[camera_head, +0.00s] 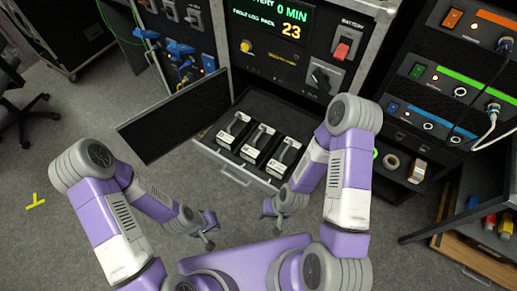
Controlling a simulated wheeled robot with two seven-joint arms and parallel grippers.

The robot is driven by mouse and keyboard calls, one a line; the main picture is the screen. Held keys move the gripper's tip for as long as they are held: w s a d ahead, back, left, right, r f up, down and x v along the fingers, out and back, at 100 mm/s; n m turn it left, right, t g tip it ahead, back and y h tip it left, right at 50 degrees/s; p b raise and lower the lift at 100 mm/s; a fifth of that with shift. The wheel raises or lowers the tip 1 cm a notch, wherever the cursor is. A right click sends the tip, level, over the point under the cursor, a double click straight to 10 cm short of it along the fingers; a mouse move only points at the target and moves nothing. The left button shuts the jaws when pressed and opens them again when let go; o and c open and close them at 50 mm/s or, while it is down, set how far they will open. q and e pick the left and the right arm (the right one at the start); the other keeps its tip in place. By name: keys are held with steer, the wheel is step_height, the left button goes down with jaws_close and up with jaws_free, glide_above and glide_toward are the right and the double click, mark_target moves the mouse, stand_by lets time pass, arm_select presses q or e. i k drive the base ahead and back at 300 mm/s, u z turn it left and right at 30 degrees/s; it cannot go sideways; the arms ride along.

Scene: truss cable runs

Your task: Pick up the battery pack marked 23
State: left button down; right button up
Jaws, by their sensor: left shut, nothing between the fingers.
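Three battery packs, each with a grey handle on top, lie in a row in an open drawer (233,172): a left one (233,131), a middle one (258,144) and a right one (284,157). Their marks are too small to read. A display (268,22) above shows the number 23. My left gripper (208,232) is shut and empty, low over the floor in front of the drawer. My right gripper (272,213) is just in front of the drawer's right end, apart from the packs. Its fingers are too small to tell open from shut.
An open black door panel (173,122) stands left of the drawer. A rack of modules (450,85) is at the right, with rolls of tape (391,161) on a shelf. A dark table with coloured items (490,221) stands at the lower right.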

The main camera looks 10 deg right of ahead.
mark_target(235, 129)
steer(key=u, duration=0.3)
steer(key=k, duration=0.1)
steer(key=u, duration=0.45)
steer(key=i, duration=0.5)
